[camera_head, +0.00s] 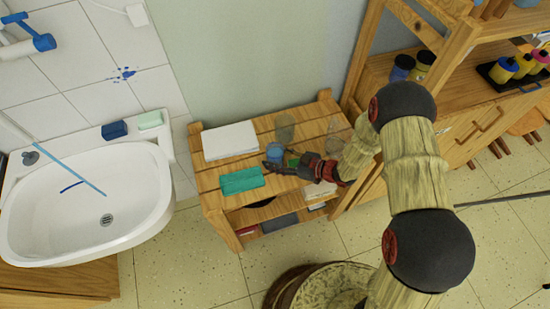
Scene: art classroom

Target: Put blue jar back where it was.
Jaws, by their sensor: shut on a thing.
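A small blue jar (275,153) is upright at the wooden side table's top, between the white stack and my gripper. My gripper (274,164) reaches in from the right with its dark fingers at the jar and is shut on it. The fingers cover the jar's lower part, so I cannot tell whether its base touches the tabletop.
The side table (306,121) also holds a white stack (230,141), a teal block (241,180) and clear glassware (284,128). A sink (60,215) stands at the left. A dark tray (490,75) of paint pots is on the right shelf.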

